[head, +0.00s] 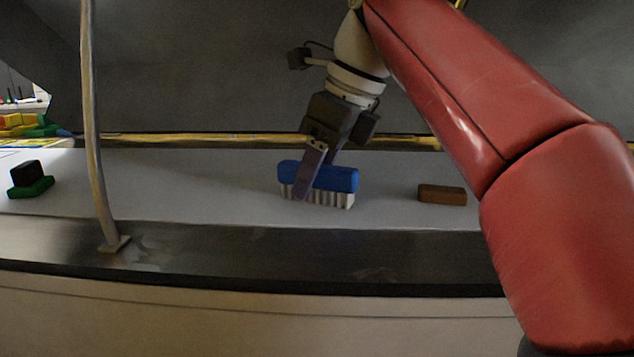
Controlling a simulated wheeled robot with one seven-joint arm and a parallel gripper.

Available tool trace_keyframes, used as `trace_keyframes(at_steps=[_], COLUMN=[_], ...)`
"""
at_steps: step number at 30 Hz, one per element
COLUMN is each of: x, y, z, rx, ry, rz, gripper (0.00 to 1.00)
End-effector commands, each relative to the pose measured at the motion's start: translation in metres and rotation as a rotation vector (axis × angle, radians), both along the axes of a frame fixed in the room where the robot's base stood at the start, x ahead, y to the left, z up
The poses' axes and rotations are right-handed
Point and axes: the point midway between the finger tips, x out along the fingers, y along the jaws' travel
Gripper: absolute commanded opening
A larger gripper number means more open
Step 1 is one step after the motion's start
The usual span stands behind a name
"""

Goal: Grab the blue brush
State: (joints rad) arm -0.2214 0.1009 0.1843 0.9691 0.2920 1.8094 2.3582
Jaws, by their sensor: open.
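The blue brush (340,178) stands on the white surface in the middle of the head view, its blue back up and its pale bristles down. My gripper (309,190) is open and tilted down at the brush. One finger passes in front of the brush's near side, left of its middle, and hides part of it. The other finger is mostly hidden behind the brush, so I cannot tell whether either finger touches it.
A brown block (442,194) lies right of the brush. A black block on a green piece (31,187) sits at the far left. An upright pole (93,130) stands at the front left on the metal edge (250,255). Surface between pole and brush is clear.

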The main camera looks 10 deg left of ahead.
Motion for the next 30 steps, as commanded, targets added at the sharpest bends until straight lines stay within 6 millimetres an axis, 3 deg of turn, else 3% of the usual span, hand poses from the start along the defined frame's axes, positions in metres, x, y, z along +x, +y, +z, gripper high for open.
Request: trace_keyframes(at_steps=[16, 27, 30], x=[0.0000, 0.0000, 0.0000], y=[-0.0003, -0.0003, -0.0002], z=[-0.0039, -0.0039, -0.0038], rx=[0.001, 0.000, 0.001], ry=[-0.001, 0.000, 0.000], rz=[0.000, 0.000, 0.000], gripper=[0.51, 0.03, 0.03])
